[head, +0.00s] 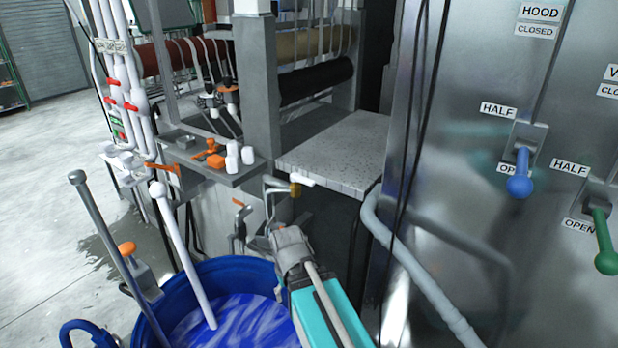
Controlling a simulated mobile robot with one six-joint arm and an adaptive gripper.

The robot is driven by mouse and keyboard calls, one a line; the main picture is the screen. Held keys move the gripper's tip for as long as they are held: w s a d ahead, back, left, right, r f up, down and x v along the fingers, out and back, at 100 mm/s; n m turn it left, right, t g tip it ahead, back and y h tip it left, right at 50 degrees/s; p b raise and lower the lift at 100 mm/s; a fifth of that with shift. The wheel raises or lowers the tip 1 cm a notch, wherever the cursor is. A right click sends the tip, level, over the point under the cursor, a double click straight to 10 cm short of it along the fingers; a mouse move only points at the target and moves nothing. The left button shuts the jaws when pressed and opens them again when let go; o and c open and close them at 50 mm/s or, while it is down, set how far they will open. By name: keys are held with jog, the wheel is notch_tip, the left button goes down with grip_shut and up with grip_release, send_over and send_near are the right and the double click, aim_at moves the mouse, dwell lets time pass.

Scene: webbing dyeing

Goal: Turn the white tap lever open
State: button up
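The white tap lever (301,180) is a short white handle on a brass-coloured tap body (295,189), just below the front edge of the speckled shelf at the picture's middle. My gripper (257,202) is at the end of my arm, above the blue tub and left of the tap. Its fingers look spread apart, with nothing seen between them. The upper finger is close to the tap body; I cannot tell whether it touches. The pipe below the tap is partly hidden.
A blue tub (242,264) of blue liquid stands below, with a white pipe (181,245) dipping in. A speckled shelf (335,147) overhangs the tap. A steel panel (470,90) with blue (520,174) and green (604,242) levers stands right. Open floor lies left.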

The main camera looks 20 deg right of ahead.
jog(key=w+d+r+n+p, duration=0.1)
jog(key=w+d+r+p, duration=0.2)
jog(key=w+r+p, duration=0.4)
jog(key=w+d+r+n+p, duration=0.2)
jog(key=w+r+p, duration=0.4)
jog(key=w+r, duration=0.1)
notch_tip(320, 180, up, 15)
jog(key=n+p, duration=0.4)
jog(key=p, duration=1.2)
send_over(307, 179)
jog(key=shift+f+b, duration=0.25)
jog(key=shift+b, duration=0.2)
notch_tip(307, 179, down, 13)
jog(key=b, duration=1.3)
jog(key=shift+f, duration=0.15)
